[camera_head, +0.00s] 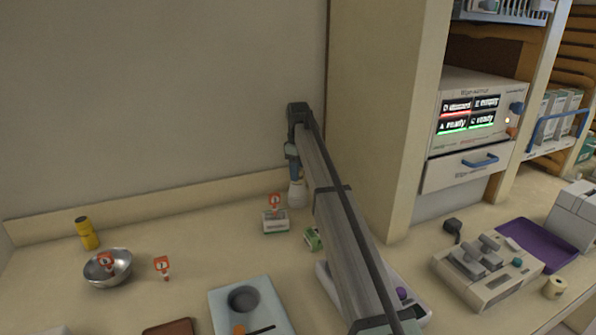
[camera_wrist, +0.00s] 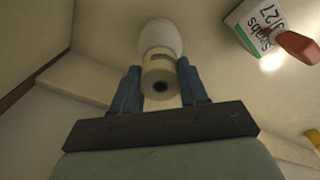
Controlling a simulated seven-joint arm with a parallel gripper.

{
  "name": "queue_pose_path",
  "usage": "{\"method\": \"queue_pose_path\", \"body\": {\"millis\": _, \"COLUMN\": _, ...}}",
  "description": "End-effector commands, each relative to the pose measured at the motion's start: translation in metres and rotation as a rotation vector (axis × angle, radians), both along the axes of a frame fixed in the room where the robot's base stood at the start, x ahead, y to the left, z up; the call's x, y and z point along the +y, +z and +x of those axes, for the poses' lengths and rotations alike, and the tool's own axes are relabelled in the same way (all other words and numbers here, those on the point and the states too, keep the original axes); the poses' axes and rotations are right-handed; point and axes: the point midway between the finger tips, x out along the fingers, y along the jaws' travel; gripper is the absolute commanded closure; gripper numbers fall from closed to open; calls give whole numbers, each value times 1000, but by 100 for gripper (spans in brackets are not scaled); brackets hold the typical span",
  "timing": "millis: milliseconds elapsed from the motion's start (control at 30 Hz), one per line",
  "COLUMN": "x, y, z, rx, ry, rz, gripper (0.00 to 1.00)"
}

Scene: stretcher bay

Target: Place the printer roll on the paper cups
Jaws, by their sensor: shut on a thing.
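My gripper (camera_head: 293,167) points down near the back wall, left of the tall cabinet side. In the wrist view its blue fingers (camera_wrist: 160,88) are shut on a cream cylinder with a dark centre hole, the printer roll (camera_wrist: 161,84). Directly beyond the roll is a white rounded thing (camera_wrist: 160,38), which appears to be the paper cups. It also shows below the fingers in the head view (camera_head: 297,193). The roll lines up with it; I cannot tell whether they touch. The roll is not clear in the head view.
A swabs box (camera_wrist: 256,27) with a red-topped item stands close by, also in the head view (camera_head: 276,223). A small green box (camera_head: 313,239), metal bowl (camera_head: 119,276), yellow cylinder (camera_head: 87,233) and pale tray (camera_head: 222,305) are on the counter. Another cream roll (camera_head: 554,288) lies far right.

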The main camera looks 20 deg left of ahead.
Motion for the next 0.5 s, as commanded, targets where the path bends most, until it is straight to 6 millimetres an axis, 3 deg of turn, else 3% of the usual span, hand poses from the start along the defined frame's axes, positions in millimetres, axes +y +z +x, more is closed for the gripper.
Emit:
{"method": "queue_pose_path", "body": {"millis": 300, "x": 0, "y": -2, "z": 0, "rx": 0, "ry": 0, "rz": 0, "gripper": 87}}
{"method": "queue_pose_path", "body": {"millis": 333, "x": 0, "y": -2, "z": 0, "rx": 0, "ry": 0, "rz": 0, "gripper": 56}}
{"method": "queue_pose_path", "body": {"millis": 500, "x": 0, "y": -2, "z": 0, "rx": 0, "ry": 0, "rz": 0, "gripper": 40}}
